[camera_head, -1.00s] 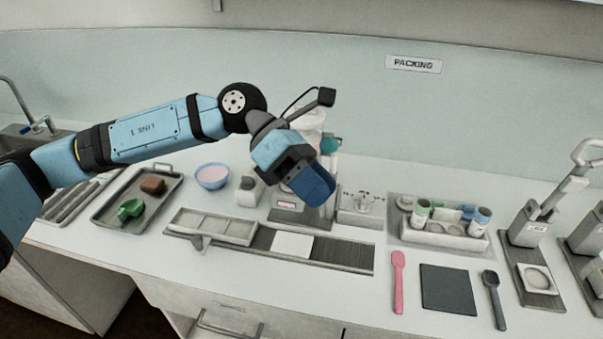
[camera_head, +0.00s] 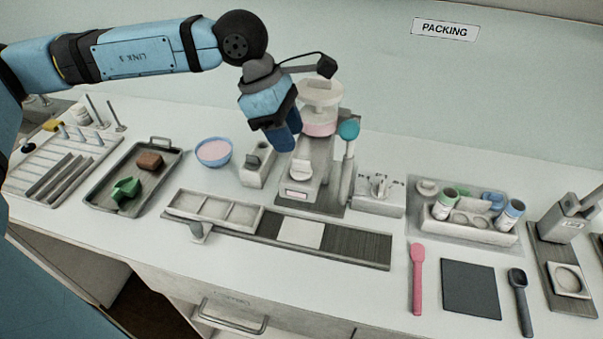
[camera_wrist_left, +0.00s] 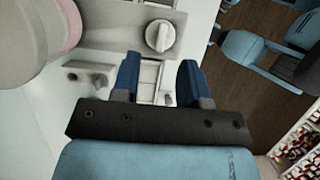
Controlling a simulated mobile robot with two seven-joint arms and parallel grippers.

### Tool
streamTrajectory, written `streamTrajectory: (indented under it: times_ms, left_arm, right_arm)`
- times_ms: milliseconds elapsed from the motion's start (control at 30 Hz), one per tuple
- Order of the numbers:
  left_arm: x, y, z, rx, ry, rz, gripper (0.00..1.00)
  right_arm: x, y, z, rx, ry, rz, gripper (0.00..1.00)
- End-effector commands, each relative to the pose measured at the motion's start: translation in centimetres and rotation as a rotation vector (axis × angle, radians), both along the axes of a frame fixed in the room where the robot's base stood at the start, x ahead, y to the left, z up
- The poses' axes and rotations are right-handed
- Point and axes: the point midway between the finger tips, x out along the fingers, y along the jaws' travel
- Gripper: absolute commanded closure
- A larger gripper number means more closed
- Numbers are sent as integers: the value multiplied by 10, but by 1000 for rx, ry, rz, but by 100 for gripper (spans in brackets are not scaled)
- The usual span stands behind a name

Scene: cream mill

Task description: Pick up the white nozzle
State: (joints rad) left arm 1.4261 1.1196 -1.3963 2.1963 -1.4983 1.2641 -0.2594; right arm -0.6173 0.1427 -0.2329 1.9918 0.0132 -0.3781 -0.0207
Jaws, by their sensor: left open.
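My left gripper (camera_head: 284,137) is open and empty, with blue fingers pointing down above the counter, just left of the mill (camera_head: 318,120). A small pale block (camera_wrist_left: 88,78) shows left of the fingers. My right gripper is out of view.
The mill rises close to the gripper's right, with a teal spoon (camera_head: 348,132) beside it. A blue bowl (camera_head: 214,153) stands at left. A long dark rail (camera_head: 350,243) lies in front.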

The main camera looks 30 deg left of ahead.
Motion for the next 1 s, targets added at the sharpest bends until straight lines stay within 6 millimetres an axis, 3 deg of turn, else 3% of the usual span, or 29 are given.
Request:
streamTrajectory:
  times_ms: [167, 500, 767, 933, 1000]
  left_arm:
    - [1, -4, -10, 0, 1, 0, 60]
    - [3, -21, -51, -1, 1, 1, 60]
    - [4, -22, -55, -1, 0, 1, 60]
    - [3, -22, -55, -1, 0, 1, 96]
    - [3, -22, -55, -1, 0, 1, 100]
  right_arm:
    - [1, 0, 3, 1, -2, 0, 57]
    - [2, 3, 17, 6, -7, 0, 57]
    - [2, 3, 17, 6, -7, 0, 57]
    - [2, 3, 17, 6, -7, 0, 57]
    - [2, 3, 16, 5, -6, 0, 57]
